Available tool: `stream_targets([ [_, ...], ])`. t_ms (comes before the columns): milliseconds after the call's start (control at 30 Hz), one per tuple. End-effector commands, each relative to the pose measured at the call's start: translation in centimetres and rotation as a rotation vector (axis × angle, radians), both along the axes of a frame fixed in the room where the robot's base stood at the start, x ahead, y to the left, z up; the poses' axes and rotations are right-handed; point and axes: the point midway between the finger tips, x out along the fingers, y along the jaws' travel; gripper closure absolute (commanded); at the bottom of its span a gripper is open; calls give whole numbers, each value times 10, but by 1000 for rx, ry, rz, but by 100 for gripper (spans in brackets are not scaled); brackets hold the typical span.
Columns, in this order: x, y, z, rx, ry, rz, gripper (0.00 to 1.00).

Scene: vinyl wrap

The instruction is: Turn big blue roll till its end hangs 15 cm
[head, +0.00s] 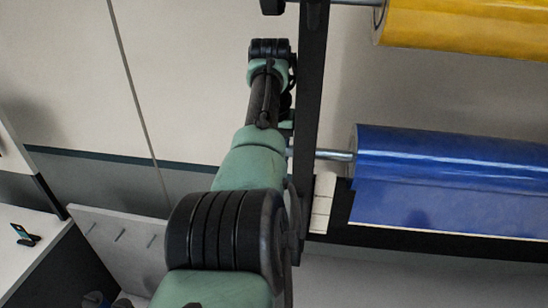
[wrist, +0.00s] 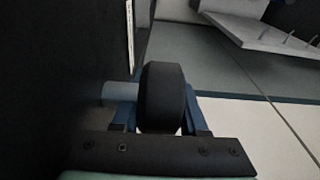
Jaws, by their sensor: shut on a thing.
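The big blue roll (head: 450,155) lies level on a grey shaft (head: 335,154) at the right of the head view. Its free blue sheet (head: 440,208) hangs down in front, with its lower edge across a dark band. A white marked strip (head: 321,203) stands left of the sheet. In the wrist view, my gripper (wrist: 160,106) is shut on a black knob (wrist: 163,85), one blue finger on each side. A short grey shaft (wrist: 117,92) joins the knob to the dark panel at left. In the head view, my arm and the post hide the gripper and knob.
A yellow roll (head: 465,26) hangs above the blue one. A black upright post (head: 311,80) stands between my arm and the rolls. A pale panel with pegs (head: 110,238) and a white counter (head: 25,225) are at lower left.

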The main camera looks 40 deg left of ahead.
Motion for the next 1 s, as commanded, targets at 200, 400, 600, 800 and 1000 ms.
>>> stream_targets([
  [200,-1,0,-2,-2,6,0,100],
  [400,-1,0,-2,-2,6,0,100],
  [600,-1,0,-1,-3,5,0,32],
  [800,0,0,-1,-2,3,0,28],
  [1000,0,0,0,-2,3,0,28],
])
